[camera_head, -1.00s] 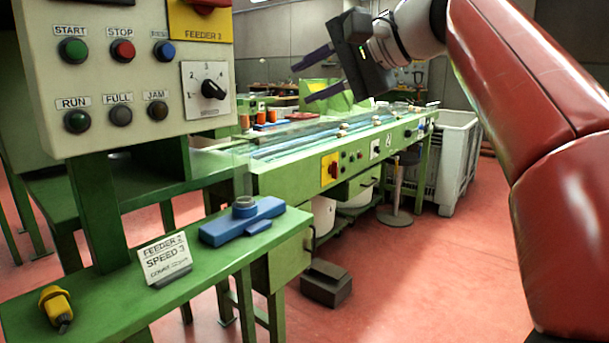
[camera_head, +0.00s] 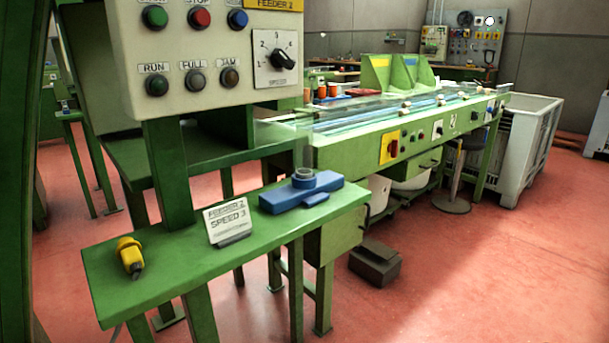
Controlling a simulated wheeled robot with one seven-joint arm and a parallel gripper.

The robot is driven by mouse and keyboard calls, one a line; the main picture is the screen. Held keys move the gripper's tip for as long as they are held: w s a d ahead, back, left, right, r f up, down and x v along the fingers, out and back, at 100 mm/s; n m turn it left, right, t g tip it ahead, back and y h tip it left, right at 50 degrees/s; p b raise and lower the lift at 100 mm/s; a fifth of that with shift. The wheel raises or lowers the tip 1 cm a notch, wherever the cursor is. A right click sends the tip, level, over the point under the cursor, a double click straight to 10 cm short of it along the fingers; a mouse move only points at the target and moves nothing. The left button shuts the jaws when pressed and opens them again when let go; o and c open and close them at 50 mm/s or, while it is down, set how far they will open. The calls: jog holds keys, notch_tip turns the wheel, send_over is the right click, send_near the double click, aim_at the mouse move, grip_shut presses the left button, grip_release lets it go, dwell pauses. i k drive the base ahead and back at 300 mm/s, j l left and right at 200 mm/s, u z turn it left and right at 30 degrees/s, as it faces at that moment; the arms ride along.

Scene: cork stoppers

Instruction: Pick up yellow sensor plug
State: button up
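The yellow sensor plug (camera_head: 129,252) lies near the left end of the narrow green bench (camera_head: 170,275). It has a yellow body with a dark tip that points toward the front of the bench. Nothing touches it or covers it. My gripper and arm do not show in the view now.
A small sign reading "FEEDER 2 SPEED 3" (camera_head: 227,221) and a blue block with a round collar (camera_head: 300,191) stand right of the plug. A control panel (camera_head: 205,60) rises behind on a green post (camera_head: 168,170). Open red floor (camera_head: 460,270) lies to the right.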

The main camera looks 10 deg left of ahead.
aim_at(128, 250)
jog(key=u, duration=0.45)
jog(key=j+u, duration=0.15)
jog(key=u, duration=0.7)
jog(key=j+u, duration=0.15)
jog(key=u, duration=0.3)
